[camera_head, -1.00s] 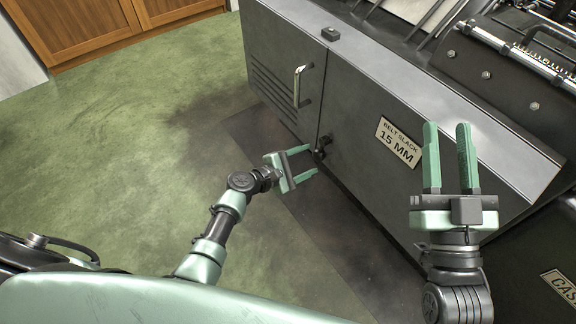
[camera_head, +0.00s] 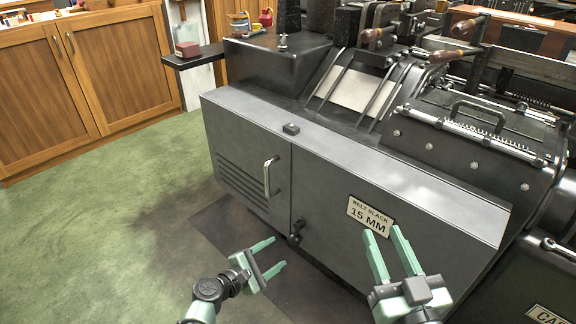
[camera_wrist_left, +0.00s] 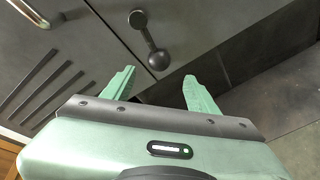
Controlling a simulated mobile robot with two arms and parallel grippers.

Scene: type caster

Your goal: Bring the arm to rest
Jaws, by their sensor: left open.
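My left gripper (camera_head: 268,256) is open and empty in front of the lower part of the machine's grey cabinet. In the left wrist view its green fingers (camera_wrist_left: 160,90) stand apart, with a dark ball-ended latch handle (camera_wrist_left: 150,42) beyond them and nothing between them. That latch handle also shows in the head view (camera_head: 296,231), just beyond the left fingertips. My right gripper (camera_head: 385,238) is open, its two fingers apart and pointing up in front of the cabinet panel by the "BELT SLACK 15 MM" plate (camera_head: 370,214). Nothing shows between its fingers.
The type caster's cabinet (camera_head: 340,170) fills the middle, with a bar handle (camera_head: 269,176) on its left door. A small side shelf (camera_head: 190,59) carries a reddish block (camera_head: 187,48). Wooden cupboards (camera_head: 85,75) stand at the back left. Green floor (camera_head: 100,230) is clear at left.

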